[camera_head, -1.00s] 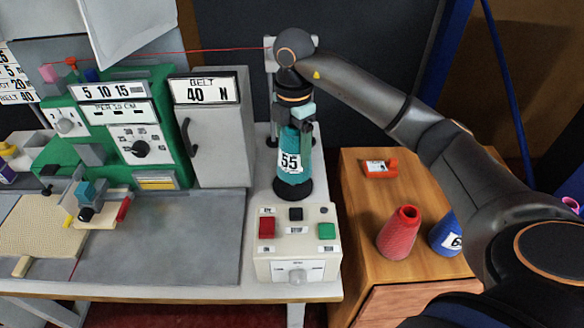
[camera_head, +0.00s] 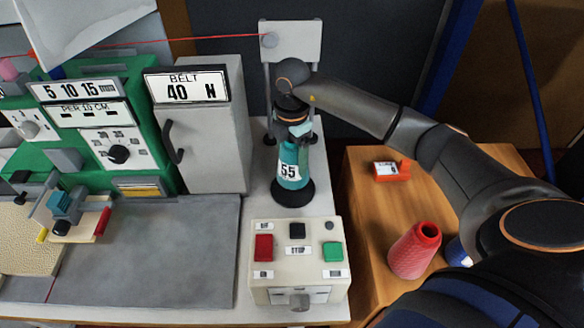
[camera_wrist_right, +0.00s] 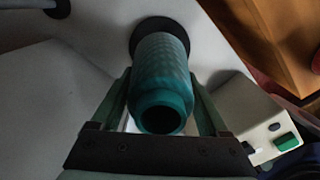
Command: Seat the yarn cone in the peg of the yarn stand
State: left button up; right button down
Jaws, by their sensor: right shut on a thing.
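The stand's peg is hidden by the cone. My right gripper (camera_head: 293,132) comes from above and is shut on the upper part of the cone. In the right wrist view the cone (camera_wrist_right: 160,80) sits between the two fingers, its open hollow top facing the camera, with the black base (camera_wrist_right: 157,24) at its far end. I cannot tell whether the cone touches the base. My left gripper is not in view.
A control box (camera_head: 297,262) with red, black and green buttons stands just in front of the stand. A grey cabinet (camera_head: 205,135) is to the left. A red cone (camera_head: 415,250) and a partly hidden blue cone (camera_head: 457,252) stand on the wooden cabinet (camera_head: 362,215) at right.

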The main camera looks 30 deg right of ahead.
aim_at(292, 169)
jog(key=shift+f, duration=1.95)
jog(key=shift+f, duration=0.15)
grip_release()
notch_tip(292, 169, up, 12)
jog(key=shift+r, duration=0.2)
